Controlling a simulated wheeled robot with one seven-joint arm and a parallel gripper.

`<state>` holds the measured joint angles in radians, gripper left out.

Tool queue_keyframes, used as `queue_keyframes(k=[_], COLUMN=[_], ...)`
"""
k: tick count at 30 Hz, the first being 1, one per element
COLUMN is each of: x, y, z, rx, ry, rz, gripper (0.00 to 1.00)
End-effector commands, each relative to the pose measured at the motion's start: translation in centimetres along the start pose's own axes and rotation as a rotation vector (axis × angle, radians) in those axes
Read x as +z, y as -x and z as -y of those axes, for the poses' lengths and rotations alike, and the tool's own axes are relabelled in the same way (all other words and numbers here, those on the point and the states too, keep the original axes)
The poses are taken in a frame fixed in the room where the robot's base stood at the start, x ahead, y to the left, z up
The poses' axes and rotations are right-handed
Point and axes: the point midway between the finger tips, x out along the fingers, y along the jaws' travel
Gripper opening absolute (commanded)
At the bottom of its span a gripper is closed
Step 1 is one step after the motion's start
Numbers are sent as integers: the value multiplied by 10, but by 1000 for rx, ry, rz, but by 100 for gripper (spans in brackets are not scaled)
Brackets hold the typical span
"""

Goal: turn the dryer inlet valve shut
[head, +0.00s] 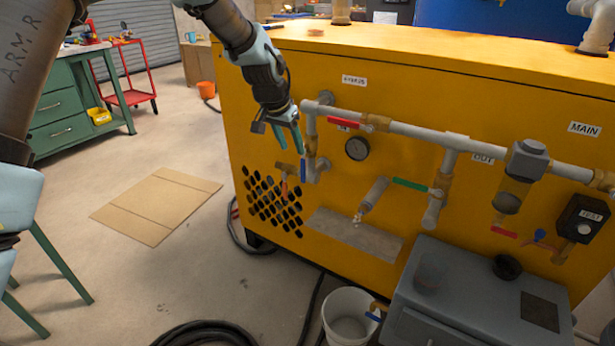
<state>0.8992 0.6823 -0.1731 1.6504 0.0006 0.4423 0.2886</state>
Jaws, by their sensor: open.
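A brass valve (310,146) sits on the short vertical pipe at the left end of the pipework, with a blue lever (303,171) hanging down in line with the pipe. My gripper (290,149) is open and empty, just up and left of the blue lever, fingers pointing down. I cannot tell how far it is from the lever in depth.
A red lever (343,122) lies along the upper pipe near the "BYPASS" label. A gauge (357,148) and a green lever (410,184) are to the right. A small tap with a red handle (284,190) is below my gripper. A bucket (349,318) stands on the floor.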

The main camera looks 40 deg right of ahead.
Motion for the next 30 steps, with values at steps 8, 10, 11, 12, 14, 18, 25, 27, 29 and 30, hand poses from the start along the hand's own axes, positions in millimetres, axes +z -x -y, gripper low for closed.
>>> queue_keyframes(k=[8,10,11,12,14,18,25,27,29,30], x=[-4,-4,-4,-4,-4,-4,-5,-5,-5,-5], y=[-29,-42,-49,-56,-67,-90,-109,-111,-111,-111], z=[-6,-6,-6,-6,-7,-6,-6,-5,-6,-6], rx=[6,6,6,6,6,5,4,4,4,4], ry=[-13,-12,-12,-12,-12,-12,-11,-11,-11,-11], rz=[-1,-2,0,-1,-2,-1,-4,-4,-4,-4], gripper=[51,51,51,51,51,51,51,51,51,51])
